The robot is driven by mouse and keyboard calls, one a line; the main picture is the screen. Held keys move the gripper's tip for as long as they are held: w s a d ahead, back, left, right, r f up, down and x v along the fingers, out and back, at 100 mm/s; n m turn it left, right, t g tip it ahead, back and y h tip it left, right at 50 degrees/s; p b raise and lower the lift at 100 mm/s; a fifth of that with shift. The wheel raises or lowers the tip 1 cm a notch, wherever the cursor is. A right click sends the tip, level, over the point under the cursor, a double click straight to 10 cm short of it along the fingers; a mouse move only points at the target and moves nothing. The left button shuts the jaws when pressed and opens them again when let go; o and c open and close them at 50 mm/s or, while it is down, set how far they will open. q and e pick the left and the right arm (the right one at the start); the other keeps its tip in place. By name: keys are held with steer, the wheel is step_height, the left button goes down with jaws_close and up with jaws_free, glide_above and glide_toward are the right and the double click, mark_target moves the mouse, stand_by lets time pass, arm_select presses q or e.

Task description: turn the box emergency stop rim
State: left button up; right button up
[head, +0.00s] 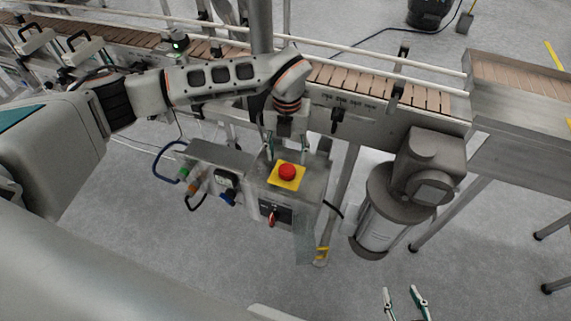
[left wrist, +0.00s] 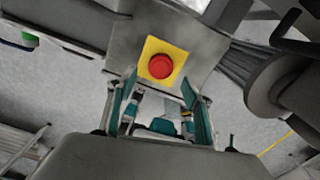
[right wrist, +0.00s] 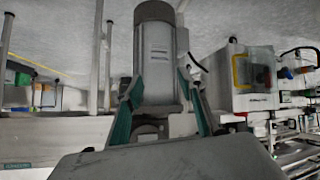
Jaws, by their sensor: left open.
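The emergency stop is a red mushroom button (head: 287,172) on a square yellow plate (head: 276,183), on top of a grey metal control box (head: 310,190). The button also shows in the left wrist view (left wrist: 160,66), beyond and between the fingers. My left gripper (head: 287,145) is open and empty, pointing down just behind the button in the head view, apart from it as far as I can tell. My right gripper (head: 405,298) is open and empty at the bottom of the head view, away from the box. It also shows in the right wrist view (right wrist: 158,95).
A red-handled switch (head: 272,216) is on the box's front. Plugs and cables (head: 195,185) hang at its left. A conveyor (head: 375,85) runs behind. A cylindrical motor (head: 383,215) stands to the right. Grey floor lies open in front.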

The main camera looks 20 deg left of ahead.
mark_target(287, 169)
arm_select(q)
step_height(287, 169, down, 6)
steer(key=shift+f+b, duration=0.2)
steer(key=shift+b, duration=0.35)
steer(key=c, duration=1.1)
